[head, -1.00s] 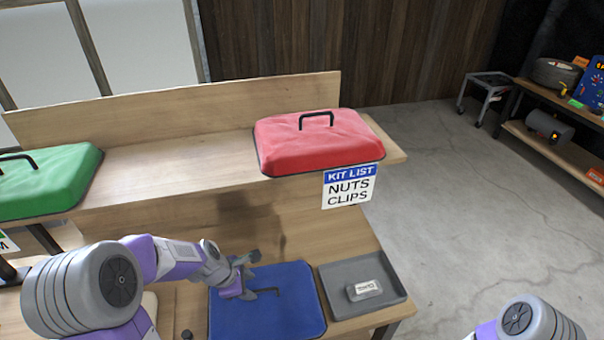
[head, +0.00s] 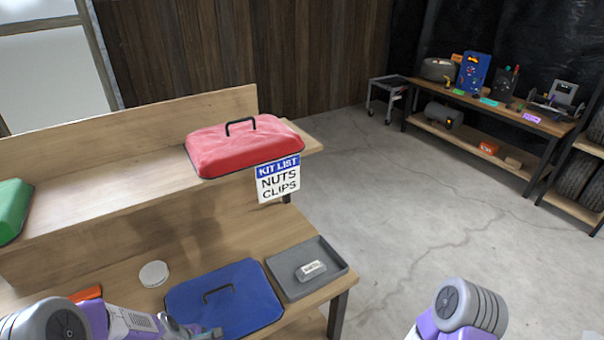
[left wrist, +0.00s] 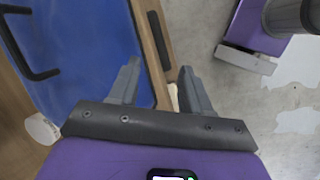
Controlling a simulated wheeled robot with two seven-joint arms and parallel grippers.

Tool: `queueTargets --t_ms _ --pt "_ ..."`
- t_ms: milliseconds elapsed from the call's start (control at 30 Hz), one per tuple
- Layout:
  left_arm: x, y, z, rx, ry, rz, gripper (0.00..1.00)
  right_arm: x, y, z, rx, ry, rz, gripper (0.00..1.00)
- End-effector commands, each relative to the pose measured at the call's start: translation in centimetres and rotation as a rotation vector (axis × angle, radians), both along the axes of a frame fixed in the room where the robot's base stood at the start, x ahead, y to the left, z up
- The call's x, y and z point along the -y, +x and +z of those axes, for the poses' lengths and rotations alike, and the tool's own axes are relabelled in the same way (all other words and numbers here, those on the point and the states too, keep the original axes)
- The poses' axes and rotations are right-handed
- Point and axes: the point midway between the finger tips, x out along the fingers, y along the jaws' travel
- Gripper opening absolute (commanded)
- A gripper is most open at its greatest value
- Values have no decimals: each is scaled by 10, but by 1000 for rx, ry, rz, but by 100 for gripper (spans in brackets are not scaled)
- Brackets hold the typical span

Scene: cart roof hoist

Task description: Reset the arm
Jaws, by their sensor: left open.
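My left arm comes in at the bottom left of the head view, with its gripper (head: 192,331) low beside the near left part of the blue lid (head: 232,306). In the left wrist view the two fingers of this gripper (left wrist: 158,78) stand apart with nothing held between them. The blue lid (left wrist: 85,50) and its black handle (left wrist: 30,45) lie at the left of that view, clear of the grip. My right arm shows only as a purple and grey link at the bottom right of the head view; its gripper is out of frame.
A red lid (head: 245,147) sits on the upper shelf above a "NUTS CLIPS" sign (head: 278,180). A grey tray (head: 335,262) holds a small labelled box (head: 311,270). A white round disc (head: 154,273) lies on the bench. A green lid (head: 10,208) is at left.

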Motion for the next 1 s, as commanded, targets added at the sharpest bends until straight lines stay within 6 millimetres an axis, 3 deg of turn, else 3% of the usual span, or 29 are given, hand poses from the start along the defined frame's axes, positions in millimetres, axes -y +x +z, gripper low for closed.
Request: queueTargets --t_ms 167,333,500,700,1000 --pt "31 -22 -50 -2 67 -323 48 0 -1 -1 -3 1 1 48" --pt "80 -60 -104 46 101 -775 48 0 -1 -4 -3 1 1 48" --pt "126 -98 -137 149 89 -1160 48 0 -1 -5 -3 1 1 48" --pt "149 -116 -147 225 77 -1338 48 0 -1 -6 -3 1 1 48" --pt "150 -116 -147 230 78 -1347 48 0 -1 -5 -3 1 1 48"
